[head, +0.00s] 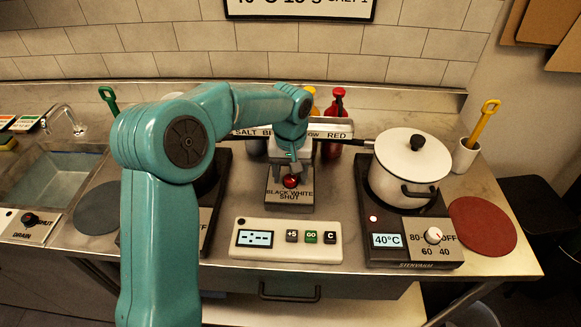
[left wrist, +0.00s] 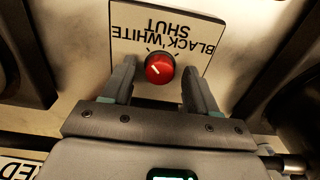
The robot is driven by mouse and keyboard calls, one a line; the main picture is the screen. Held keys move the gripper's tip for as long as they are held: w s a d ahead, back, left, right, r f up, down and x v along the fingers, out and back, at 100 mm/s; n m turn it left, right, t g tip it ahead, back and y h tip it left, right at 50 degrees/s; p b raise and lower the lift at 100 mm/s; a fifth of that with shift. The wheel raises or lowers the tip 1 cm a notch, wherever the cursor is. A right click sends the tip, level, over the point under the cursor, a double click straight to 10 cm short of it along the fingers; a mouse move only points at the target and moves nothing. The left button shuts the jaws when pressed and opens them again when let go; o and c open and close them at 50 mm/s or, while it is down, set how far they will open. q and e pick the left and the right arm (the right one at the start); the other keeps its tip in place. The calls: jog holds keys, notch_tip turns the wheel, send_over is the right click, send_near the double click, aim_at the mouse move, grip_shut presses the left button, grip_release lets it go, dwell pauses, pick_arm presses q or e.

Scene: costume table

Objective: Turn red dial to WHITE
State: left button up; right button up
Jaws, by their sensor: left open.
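The red dial (head: 290,182) sits on a small plate (head: 289,200) lettered BLACK, WHITE and SHUT, at the middle of the counter. My left gripper (head: 290,173) reaches down over it from behind. In the left wrist view, the dial (left wrist: 159,68) lies between the two spread fingertips of my left gripper (left wrist: 160,75), with a gap on each side. The plate's lettering (left wrist: 165,28) is upside down there. A pale pointer line shows on the dial's face; I cannot tell surely which label it points to. My right gripper is not in view.
A control box (head: 286,241) with +5, GO and C buttons stands in front. A white pot (head: 409,165) sits on a hotplate reading 40°C at the right. Red bottles (head: 338,105) and a label rack stand behind. A sink (head: 52,180) is at the left.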

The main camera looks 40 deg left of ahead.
aim_at(291, 177)
pick_arm(q)
notch_tip(291, 177, up, 16)
jog(key=shift+r+p, duration=0.15)
jog(key=shift+p, duration=0.3)
dwell(0.4)
